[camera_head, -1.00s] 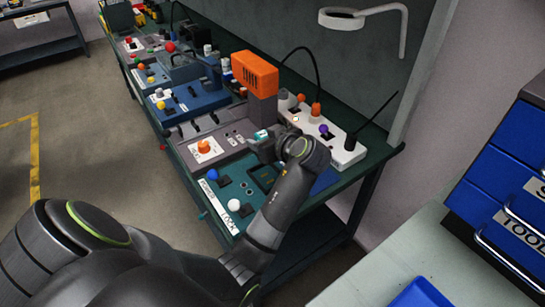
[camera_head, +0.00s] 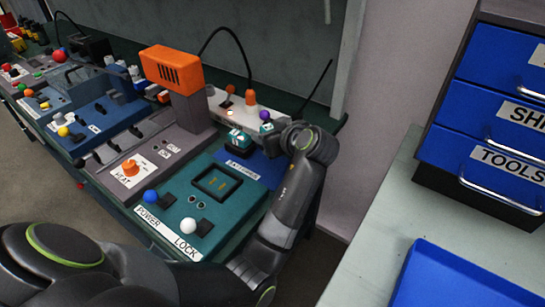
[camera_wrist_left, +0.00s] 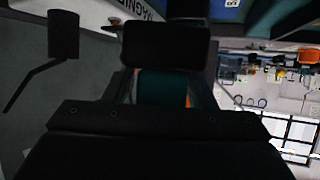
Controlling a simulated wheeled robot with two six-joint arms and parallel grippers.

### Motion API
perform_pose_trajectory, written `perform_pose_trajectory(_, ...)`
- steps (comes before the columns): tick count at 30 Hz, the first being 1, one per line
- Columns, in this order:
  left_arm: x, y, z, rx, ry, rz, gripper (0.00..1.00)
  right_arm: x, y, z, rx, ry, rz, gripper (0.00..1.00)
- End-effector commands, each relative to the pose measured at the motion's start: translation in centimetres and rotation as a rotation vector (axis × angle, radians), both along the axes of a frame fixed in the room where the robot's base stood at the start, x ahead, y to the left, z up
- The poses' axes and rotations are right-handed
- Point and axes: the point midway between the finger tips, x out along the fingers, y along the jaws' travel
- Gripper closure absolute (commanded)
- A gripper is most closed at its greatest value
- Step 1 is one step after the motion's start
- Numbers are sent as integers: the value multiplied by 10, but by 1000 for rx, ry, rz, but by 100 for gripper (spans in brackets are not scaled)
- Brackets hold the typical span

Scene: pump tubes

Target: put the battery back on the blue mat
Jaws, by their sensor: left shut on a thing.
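My left gripper (camera_head: 271,136) is shut on a teal battery (camera_head: 268,127). It is above the back right part of the blue mat (camera_head: 256,173); the fingers hide much of this battery. Whether it touches the mat cannot be told. In the left wrist view a teal patch of the held battery (camera_wrist_left: 160,88) shows between the dark fingers. A second teal battery (camera_head: 238,141) with a light top stands at the mat's back left, just left of the gripper. The teal box with POWER and LOCK labels has an open, empty-looking bay (camera_head: 217,182). My right gripper is not in view.
A white console (camera_head: 231,116) with a purple knob (camera_head: 265,115) stands close behind the gripper. An orange-topped post (camera_head: 172,67) rises to the left. Blue drawers (camera_head: 497,100) and a blue tray (camera_head: 455,278) are at the right.

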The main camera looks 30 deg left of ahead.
Motion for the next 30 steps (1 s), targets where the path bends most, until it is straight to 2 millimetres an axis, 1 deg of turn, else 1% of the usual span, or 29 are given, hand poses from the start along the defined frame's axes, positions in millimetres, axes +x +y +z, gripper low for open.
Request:
perform_pose_trajectory(1, 0, 0, -8, 1, 0, 0, 88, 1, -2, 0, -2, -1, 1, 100)
perform_pose_trajectory(3, 0, 0, -17, 1, 0, 0, 88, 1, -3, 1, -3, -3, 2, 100)
perform_pose_trajectory(8, 0, 0, -28, 1, -2, 0, 88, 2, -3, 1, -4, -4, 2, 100)
perform_pose_trajectory(15, 0, 0, -59, 1, -2, 0, 88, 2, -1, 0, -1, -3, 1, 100)
perform_pose_trajectory(23, 0, 0, -61, 1, -4, 0, 88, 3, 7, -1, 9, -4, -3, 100)
perform_pose_trajectory(26, 0, 0, -64, 1, -4, 0, 88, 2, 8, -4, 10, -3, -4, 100)
perform_pose_trajectory(27, 0, 0, -65, 0, -2, 0, 47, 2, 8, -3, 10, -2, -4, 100)
perform_pose_trajectory(30, 0, 0, -64, 0, -2, 0, 34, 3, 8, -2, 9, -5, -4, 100)
